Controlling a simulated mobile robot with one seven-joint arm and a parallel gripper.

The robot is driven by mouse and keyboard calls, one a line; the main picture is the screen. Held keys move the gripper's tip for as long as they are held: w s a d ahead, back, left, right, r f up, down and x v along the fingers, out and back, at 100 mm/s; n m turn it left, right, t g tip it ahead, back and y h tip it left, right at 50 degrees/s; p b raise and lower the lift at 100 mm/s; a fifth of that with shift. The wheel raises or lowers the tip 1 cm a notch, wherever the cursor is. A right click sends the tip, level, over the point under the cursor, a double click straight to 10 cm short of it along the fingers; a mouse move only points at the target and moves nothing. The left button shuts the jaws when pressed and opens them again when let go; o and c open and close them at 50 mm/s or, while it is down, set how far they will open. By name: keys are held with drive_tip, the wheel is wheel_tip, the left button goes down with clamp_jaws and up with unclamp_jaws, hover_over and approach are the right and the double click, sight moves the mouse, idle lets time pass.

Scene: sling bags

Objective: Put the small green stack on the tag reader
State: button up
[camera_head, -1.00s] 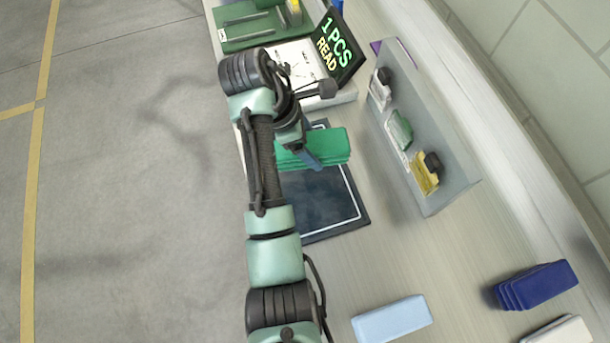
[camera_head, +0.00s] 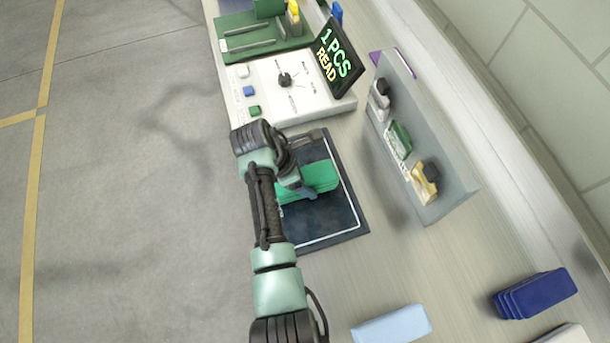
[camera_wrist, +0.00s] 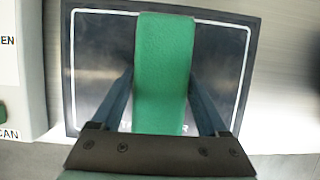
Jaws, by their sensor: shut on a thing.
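The small green stack (camera_head: 322,176) is held in my gripper (camera_head: 303,190), over the dark tag reader pad with a white border line (camera_head: 328,226). In the wrist view the green stack (camera_wrist: 163,65) stands between the two blue fingers of my gripper (camera_wrist: 160,108), with the pad (camera_wrist: 100,62) behind it on both sides. The stack lies inside the pad's outline as seen from above. I cannot tell whether its underside touches the pad. My arm hides part of the stack and the pad's left side.
A white control box (camera_head: 290,85) with a knob and buttons adjoins the pad; its black display (camera_head: 338,58) reads "1 PCS READ". A clear-walled holder with small tags (camera_head: 430,200) stands to the right. Blue (camera_head: 537,293) and light blue (camera_head: 391,325) stacks lie nearer. Bench between is clear.

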drive_tip(key=shift+f, duration=0.1)
drive_tip(key=o, duration=1.4)
